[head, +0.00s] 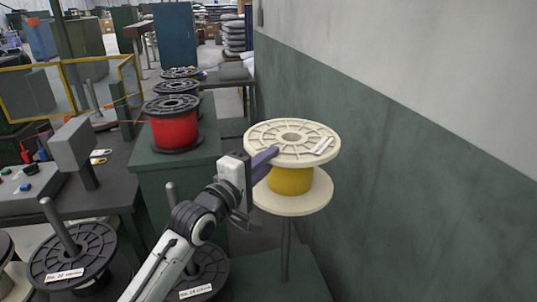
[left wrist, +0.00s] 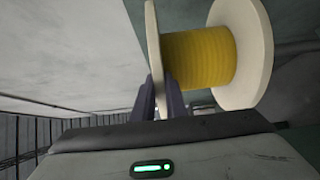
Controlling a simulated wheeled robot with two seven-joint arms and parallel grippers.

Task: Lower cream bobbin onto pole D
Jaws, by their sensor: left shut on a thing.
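The cream bobbin (head: 290,203), wound with yellow wire, is upright in the head view, right of centre. My left gripper (head: 266,160) comes in from the left and is shut on its upper flange. In the left wrist view the gripper (left wrist: 160,92) has its fingers at the near flange of the bobbin (left wrist: 245,50). A thin grey pole (head: 285,252) stands directly below the bobbin in the head view. Its top is hidden by the lower flange, so I cannot tell whether it enters the bore. No letter shows on it. My right gripper is out of view.
A green wall (head: 420,190) runs close along the right. A red spool (head: 174,125) sits on a green cabinet (head: 180,180) to the left, with dark spools behind. A black spool (head: 72,258) with a pole through it stands at lower left.

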